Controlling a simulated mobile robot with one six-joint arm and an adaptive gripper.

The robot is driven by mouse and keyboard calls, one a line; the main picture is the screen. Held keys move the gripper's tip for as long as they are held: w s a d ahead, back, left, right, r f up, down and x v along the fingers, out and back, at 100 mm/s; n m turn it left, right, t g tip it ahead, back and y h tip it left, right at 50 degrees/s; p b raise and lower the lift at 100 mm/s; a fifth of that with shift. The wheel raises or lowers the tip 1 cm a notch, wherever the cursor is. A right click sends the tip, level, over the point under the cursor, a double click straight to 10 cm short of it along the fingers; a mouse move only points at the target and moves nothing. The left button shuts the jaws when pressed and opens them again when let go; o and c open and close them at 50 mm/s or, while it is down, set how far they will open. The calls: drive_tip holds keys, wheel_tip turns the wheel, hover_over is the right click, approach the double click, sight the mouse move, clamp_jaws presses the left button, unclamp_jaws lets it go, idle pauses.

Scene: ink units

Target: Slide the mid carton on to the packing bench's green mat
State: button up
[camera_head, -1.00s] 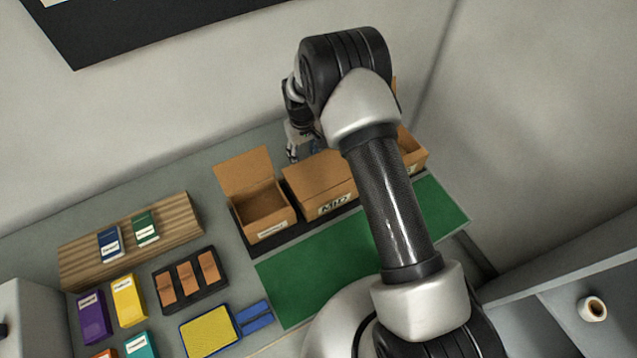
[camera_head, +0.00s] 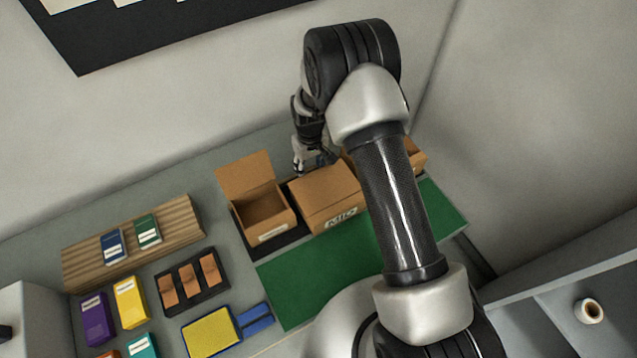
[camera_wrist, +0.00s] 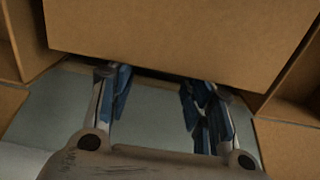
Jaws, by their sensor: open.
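The mid carton (camera_head: 325,192), a closed brown box with a "MID" label on its front, stands between two other cartons. Its front lower edge reaches the back edge of the green mat (camera_head: 320,268), and its rear part is over the dark strip behind. My gripper (camera_head: 308,166) is behind this carton, on the wall side, partly hidden by my arm. In the wrist view my gripper (camera_wrist: 160,82) has its two blue-padded fingers apart and empty. The fingertips are at the lower edge of the carton's back wall (camera_wrist: 185,40); I cannot tell whether they touch.
An open-flapped carton (camera_head: 262,212) stands left on the dark strip (camera_head: 290,247). Another carton (camera_head: 415,157) at the right is mostly hidden by my arm. The mat is otherwise clear. A wooden rack (camera_head: 180,230), a dark tray (camera_head: 218,294) and a yellow pad (camera_head: 210,332) lie left.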

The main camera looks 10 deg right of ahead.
sight(338, 206)
drive_tip(key=shift+s+d+p, duration=0.25)
drive_tip(key=shift+s+d, duration=0.8)
drive_tip(key=shift+s, duration=1.5)
drive_tip(key=shift+s+d+p, duration=0.3)
drive_tip(key=shift+s+d, duration=0.8)
drive_tip(key=shift+s, duration=1.4)
drive_tip(key=shift+s+d+p, duration=0.25)
drive_tip(key=shift+s+d, duration=0.8)
drive_tip(key=shift+s, duration=1.5)
drive_tip(key=shift+w+a, duration=0.25)
drive_tip(key=shift+w, duration=0.3)
drive_tip(key=shift+r, duration=0.15)
wheel_tip(338, 206, up, 7)
drive_tip(key=p, duration=0.4)
drive_tip(key=shift+s, duration=0.1)
